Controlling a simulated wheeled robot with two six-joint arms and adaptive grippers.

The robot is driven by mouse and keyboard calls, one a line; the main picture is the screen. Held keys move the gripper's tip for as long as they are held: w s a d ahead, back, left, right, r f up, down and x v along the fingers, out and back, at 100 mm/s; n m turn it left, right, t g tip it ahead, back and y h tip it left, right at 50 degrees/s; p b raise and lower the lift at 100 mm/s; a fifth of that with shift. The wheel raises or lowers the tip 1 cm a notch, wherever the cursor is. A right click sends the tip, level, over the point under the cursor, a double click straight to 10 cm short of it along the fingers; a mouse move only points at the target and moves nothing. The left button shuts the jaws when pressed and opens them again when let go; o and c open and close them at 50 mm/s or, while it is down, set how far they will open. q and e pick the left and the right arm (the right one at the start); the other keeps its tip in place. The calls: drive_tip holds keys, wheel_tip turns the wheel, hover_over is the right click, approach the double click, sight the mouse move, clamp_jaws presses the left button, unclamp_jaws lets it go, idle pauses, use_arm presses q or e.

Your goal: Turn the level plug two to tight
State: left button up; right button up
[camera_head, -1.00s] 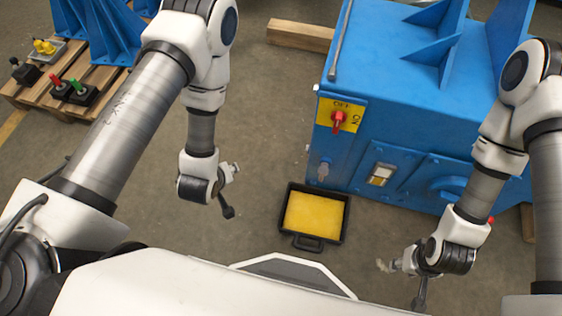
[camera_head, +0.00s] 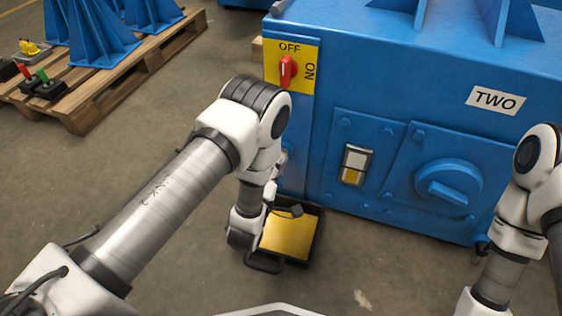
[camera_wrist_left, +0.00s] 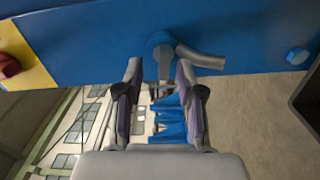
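The blue machine (camera_head: 400,60) carries a white label reading TWO (camera_head: 494,100). In the left wrist view, a grey fitting with a round head (camera_wrist_left: 161,41) and a short piece bent to the right sits low on its blue face; it looks like the level plug. My left gripper (camera_wrist_left: 158,70) is open, with its fingers on either side of the line to this fitting; I cannot tell whether they touch it. In the head view, my left forearm hides most of the gripper and the fitting. My right gripper is outside the frame; only its arm shows.
A black tray (camera_head: 318,232) with a yellow bottom lies on the floor below my left wrist. A red switch (camera_head: 288,71) on a yellow plate points to OFF. A sight window (camera_head: 354,164) and a round blue cover (camera_head: 447,185) are further right. A wooden pallet (camera_head: 130,85) stands left.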

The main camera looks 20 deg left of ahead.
use_arm(q)
drive_tip(key=w, duration=0.1)
drive_tip(key=w+b, duration=0.1)
drive_tip(key=shift+w+f, duration=0.4)
drive_tip(key=shift+w+r, duration=0.2)
drive_tip(key=shift+w, duration=0.05)
clamp_jaws()
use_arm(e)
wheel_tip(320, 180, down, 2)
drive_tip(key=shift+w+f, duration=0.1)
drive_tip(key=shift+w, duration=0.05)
